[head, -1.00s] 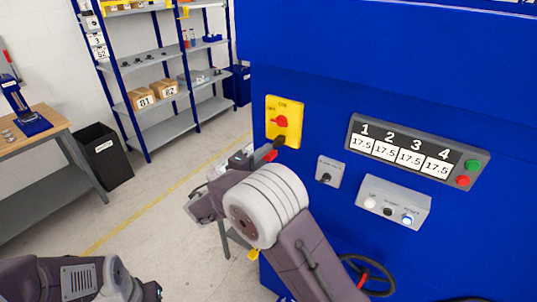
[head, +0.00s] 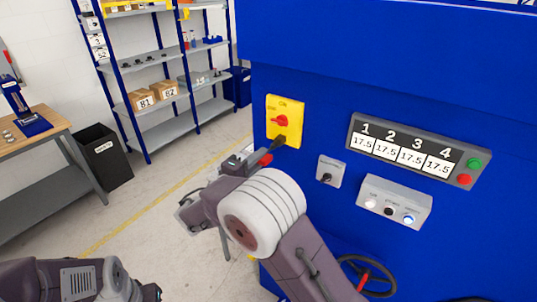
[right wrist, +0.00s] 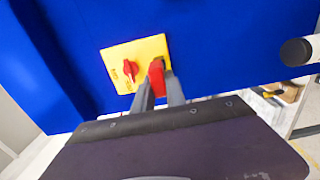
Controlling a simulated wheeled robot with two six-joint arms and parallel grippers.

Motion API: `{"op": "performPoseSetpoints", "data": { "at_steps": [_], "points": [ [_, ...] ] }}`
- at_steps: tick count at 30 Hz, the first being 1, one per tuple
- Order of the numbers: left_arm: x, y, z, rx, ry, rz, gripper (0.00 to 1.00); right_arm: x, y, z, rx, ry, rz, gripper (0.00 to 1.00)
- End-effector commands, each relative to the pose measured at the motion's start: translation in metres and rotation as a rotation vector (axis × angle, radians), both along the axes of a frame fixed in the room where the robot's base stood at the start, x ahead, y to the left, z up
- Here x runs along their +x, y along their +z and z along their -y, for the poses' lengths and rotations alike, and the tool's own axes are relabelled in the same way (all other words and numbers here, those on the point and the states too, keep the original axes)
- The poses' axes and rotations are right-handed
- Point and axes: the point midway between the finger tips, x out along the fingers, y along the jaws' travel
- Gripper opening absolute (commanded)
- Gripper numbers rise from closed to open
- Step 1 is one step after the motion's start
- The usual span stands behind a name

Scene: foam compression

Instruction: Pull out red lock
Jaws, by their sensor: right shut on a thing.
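A yellow switch panel (head: 294,111) with a red rotary knob (head: 281,120) is on the blue machine front. My right gripper (right wrist: 159,90) is at the panel's lower right in the right wrist view, where the panel (right wrist: 119,53) and knob (right wrist: 131,69) also show. Its two grey fingers are shut on the red lock (right wrist: 156,72). A red part (head: 265,159) shows by the gripper just below the panel in the head view. I cannot tell whether the lock is free of the panel. My left arm is at the bottom left, its gripper out of view.
A grey switch box (head: 331,171), a counter display (head: 415,150) and a button box (head: 394,203) are to the right on the machine. A handwheel (head: 366,276) is below. Shelves (head: 160,90), a black bin (head: 104,156) and a workbench (head: 40,150) stand left. The floor between is clear.

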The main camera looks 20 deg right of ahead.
Motion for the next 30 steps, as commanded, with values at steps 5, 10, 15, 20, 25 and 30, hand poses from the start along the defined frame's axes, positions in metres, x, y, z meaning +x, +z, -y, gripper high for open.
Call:
{"op": "performPoseSetpoints", "data": {
  "at_steps": [5,10,15,20,25,30],
  "points": [
    [0.000,0.000,0.000,0.000,0.000,0.000,0.36,-0.001,0.000,-0.001,0.000,0.000,0.000,0.00],
    [0.000,-0.001,0.000,0.000,0.000,0.000,0.36,-0.001,0.000,-0.002,0.000,0.000,0.000,0.00],
    [0.000,-0.006,0.000,0.000,0.000,0.000,0.36,-0.008,-0.001,-0.012,0.001,0.003,0.002,0.00],
    [0.000,-0.009,0.000,0.000,0.000,0.000,0.36,-0.016,-0.001,-0.021,0.001,0.002,0.001,0.00],
    [0.000,-0.012,0.000,0.000,0.000,0.000,0.36,-0.024,-0.001,-0.031,0.001,0.001,0.001,0.00],
    [0.000,-0.014,0.000,0.000,0.000,0.000,0.36,-0.030,0.000,-0.039,0.001,0.001,0.001,0.00]
  ]
}}
